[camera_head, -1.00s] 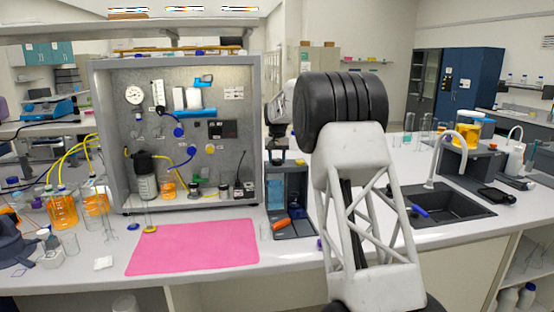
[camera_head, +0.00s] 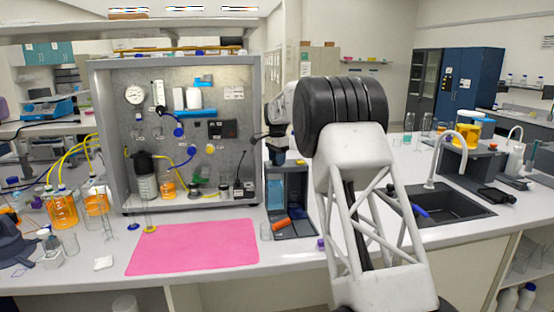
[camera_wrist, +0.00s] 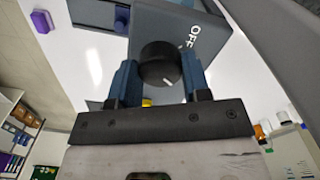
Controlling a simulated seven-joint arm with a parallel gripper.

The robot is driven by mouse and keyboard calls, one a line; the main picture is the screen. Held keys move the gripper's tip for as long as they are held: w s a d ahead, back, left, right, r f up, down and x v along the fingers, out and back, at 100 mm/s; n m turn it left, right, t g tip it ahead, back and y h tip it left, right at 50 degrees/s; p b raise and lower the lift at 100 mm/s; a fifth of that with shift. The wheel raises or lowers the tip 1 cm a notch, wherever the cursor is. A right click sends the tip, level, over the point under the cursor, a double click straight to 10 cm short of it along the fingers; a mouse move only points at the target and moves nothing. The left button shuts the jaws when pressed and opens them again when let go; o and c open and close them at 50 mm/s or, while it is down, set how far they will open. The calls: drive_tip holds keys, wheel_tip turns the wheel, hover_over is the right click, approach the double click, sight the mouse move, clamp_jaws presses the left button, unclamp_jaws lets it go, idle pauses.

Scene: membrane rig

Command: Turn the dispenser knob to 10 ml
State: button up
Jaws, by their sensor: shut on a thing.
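The dispenser (camera_head: 287,190) is a grey-blue box on the bench, right of the metal rig cabinet. Its black round knob (camera_wrist: 158,62) shows in the wrist view, with a short white mark on its near edge. White "OFF" lettering is on the panel (camera_wrist: 205,28) beside it, at upper right. My gripper (camera_wrist: 159,75) has its two blue-grey fingers on either side of the knob and is shut on it. In the head view my gripper (camera_head: 268,137) is small and dark above the dispenser top. The knob is not clear there, and no 10 ml mark is readable.
The metal rig cabinet (camera_head: 104,140) stands close on the left. A pink mat (camera_head: 193,248) lies in front of it. An orange-red item (camera_head: 281,224) is at the dispenser's base, with a small glass beaker (camera_head: 265,231) beside it. A sink (camera_head: 452,209) is at right.

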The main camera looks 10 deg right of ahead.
drive_tip(key=shift+r+m, duration=0.1)
drive_tip(key=shift+m, duration=1.1)
drive_tip(key=o, duration=0.9)
drive_tip(key=shift+r, duration=3.9)
